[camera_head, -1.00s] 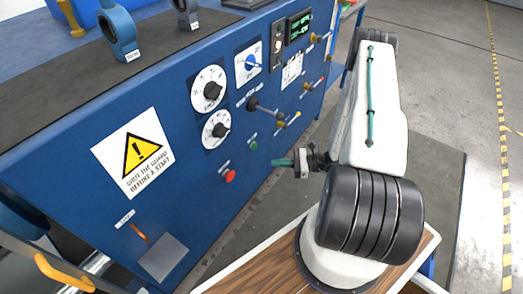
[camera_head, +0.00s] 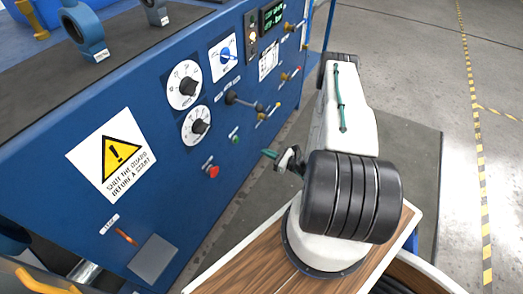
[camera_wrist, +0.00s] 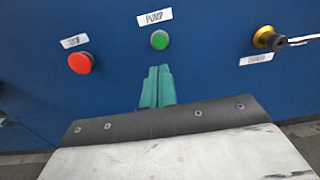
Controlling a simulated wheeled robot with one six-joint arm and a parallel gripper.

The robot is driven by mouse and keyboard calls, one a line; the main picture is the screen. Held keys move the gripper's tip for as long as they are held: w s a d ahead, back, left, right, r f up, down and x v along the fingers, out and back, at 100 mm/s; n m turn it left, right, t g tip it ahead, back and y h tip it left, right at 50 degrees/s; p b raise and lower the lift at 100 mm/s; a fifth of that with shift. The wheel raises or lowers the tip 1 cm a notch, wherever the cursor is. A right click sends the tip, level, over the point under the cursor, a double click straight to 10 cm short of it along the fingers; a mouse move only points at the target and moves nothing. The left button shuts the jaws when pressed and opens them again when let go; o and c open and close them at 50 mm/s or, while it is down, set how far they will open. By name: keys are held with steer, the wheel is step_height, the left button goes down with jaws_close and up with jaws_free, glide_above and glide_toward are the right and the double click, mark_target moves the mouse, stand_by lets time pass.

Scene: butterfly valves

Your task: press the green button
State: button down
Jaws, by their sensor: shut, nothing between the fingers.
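The green button (camera_wrist: 159,40) sits on the blue panel under a label reading PUMP. In the head view it is a small green dot (camera_head: 235,139) on the panel's lower right part. My gripper (camera_wrist: 157,70) shows green fingers, shut together with nothing between them. In the wrist view the fingertips lie just below the green button, with a strip of blue panel showing between. In the head view my gripper (camera_head: 268,153) points left toward the panel, to the right of and a little below the button. Whether the tips touch the panel cannot be told.
A red button (camera_wrist: 80,62) is left of the green one. A yellow-and-black valve handle (camera_wrist: 269,39) is to the right. Two dials (camera_head: 184,86), a warning sign (camera_head: 111,155) and several levers are on the same panel (camera_head: 180,200). Open floor lies to the right.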

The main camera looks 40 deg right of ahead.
mark_target(238, 140)
steer(key=x, duration=1.2)
steer(key=shift+w+a, duration=0.1)
steer(key=shift+w, duration=0.15)
steer(key=shift+x, duration=0.8)
steer(key=shift+r, duration=0.1)
steer(key=v, duration=1.5)
